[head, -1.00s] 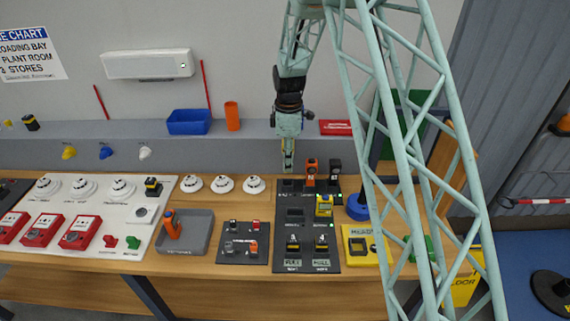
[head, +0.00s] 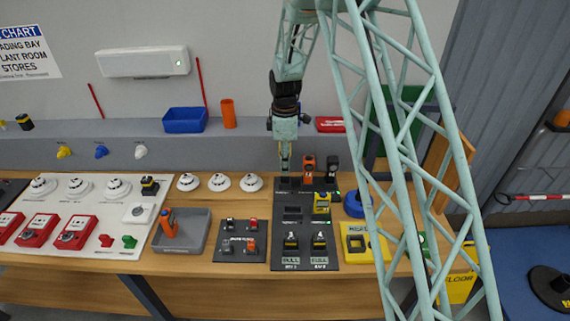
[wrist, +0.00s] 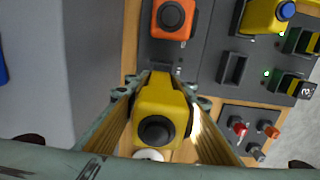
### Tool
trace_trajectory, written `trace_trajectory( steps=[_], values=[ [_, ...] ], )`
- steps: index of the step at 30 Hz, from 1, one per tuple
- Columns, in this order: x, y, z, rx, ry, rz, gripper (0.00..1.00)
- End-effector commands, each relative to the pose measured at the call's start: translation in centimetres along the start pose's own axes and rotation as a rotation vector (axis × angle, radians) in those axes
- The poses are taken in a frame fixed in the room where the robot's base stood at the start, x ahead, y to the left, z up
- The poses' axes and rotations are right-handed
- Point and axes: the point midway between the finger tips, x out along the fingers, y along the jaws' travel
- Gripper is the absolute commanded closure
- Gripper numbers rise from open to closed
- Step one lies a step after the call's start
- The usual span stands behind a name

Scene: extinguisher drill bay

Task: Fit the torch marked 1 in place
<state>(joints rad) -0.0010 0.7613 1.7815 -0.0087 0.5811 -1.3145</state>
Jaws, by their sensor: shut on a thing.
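My gripper (wrist: 158,90) is shut on a yellow torch (wrist: 160,112) with a round black end, seen from above in the wrist view. I cannot read a number on it. In the head view my gripper (head: 285,165) hangs upright at the back left end of the dark charger board (head: 288,222). The held torch is mostly hidden there between the fingers. It is left of the orange torch (head: 309,167), which also shows in the wrist view (wrist: 172,18), and apart from it. I cannot tell whether the held torch's lower end touches the board.
A black torch (head: 333,168) stands right of the orange one. A yellow unit (head: 322,202) stands on the board beside an empty slot (wrist: 233,68). A grey tray (head: 196,240) holds another orange item (head: 167,222). A white detector (head: 250,183) is close left of my gripper.

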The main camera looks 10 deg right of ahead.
Motion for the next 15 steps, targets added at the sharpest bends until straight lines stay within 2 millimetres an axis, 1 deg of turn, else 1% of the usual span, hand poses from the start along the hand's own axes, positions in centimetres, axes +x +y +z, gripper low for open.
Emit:
trace_trajectory(
  steps=[6,15],
  values=[
    [1.4,0.0,0.0,0.000,0.000,0.000,0.93],
    [2.6,0.0,0.0,0.000,0.000,0.001,0.93]
  ],
)
